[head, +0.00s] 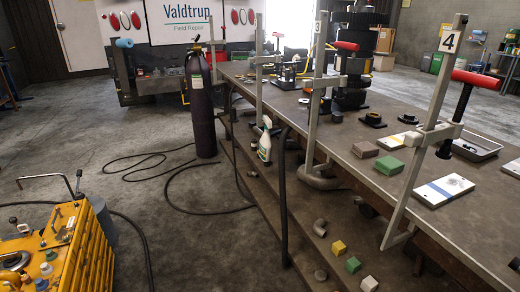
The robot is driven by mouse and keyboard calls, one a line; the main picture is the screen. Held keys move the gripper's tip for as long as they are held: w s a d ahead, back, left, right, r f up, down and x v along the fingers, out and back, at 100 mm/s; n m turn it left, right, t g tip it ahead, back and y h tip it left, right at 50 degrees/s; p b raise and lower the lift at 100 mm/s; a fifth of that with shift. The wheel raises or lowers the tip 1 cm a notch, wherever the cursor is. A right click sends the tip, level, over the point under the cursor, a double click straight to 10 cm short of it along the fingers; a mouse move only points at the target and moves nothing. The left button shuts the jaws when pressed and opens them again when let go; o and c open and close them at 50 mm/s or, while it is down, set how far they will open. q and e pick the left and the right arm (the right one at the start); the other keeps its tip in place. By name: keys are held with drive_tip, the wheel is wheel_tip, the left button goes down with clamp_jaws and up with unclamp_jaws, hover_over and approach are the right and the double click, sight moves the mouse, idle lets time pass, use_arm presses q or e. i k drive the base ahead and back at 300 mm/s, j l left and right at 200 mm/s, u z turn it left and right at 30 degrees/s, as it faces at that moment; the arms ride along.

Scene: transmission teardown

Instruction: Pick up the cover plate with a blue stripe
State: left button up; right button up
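A flat, pale cover plate (455,186) with a blue stripe lies on the workbench (486,232) at the right of the head view, near the bench's front edge. A grey patch shows on its upper face. Neither of my grippers can be made out.
A green block (389,165), a brown block (365,149) and a grey tray (474,147) are near. A lower shelf holds small blocks. A yellow machine (75,250) stands at left; hoses cross the floor.

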sight(446, 188)
drive_tip(key=z, duration=1.35)
drive_tip(key=k+u, duration=0.1)
drive_tip(key=u, duration=0.15)
